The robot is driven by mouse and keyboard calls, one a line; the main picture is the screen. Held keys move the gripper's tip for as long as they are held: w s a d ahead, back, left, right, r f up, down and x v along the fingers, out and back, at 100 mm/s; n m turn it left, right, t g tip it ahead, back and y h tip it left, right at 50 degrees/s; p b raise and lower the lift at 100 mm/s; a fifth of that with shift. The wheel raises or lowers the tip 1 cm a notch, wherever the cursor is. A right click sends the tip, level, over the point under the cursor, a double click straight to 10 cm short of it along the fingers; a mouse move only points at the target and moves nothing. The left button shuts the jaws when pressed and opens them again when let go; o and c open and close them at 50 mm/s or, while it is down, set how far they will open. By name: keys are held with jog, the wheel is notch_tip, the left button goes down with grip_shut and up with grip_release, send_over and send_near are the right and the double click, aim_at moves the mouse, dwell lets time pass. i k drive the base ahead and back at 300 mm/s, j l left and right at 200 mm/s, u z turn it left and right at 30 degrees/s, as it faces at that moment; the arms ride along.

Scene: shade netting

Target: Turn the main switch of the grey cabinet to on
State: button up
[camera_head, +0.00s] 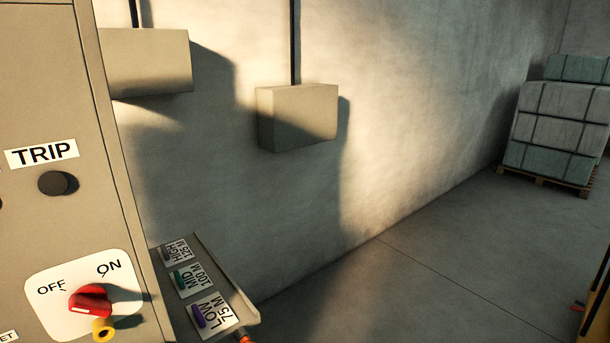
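The grey cabinet (60,215) fills the left side of the view. Low on its front is a white plate (48,321) marked OFF at left and ON at upper right. The main switch, a red knob (91,299), sits on this plate. Its white-marked end faces left, on the OFF side. A yellow round piece (103,329) is just below the knob, touching it or close to it.
A black round piece (54,184) sits under the TRIP label. A narrow shelf (228,283) beside the cabinet has LOW, MID and HIGH labels with small coloured pieces. Wall boxes (298,115) and stacked bales on a pallet (546,188) stand beyond. The floor between is clear.

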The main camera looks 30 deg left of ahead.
aim_at(90, 299)
jog(key=u, duration=2.05)
jog(key=l+z, duration=0.1)
jog(key=l, duration=0.2)
jog(key=k, duration=0.05)
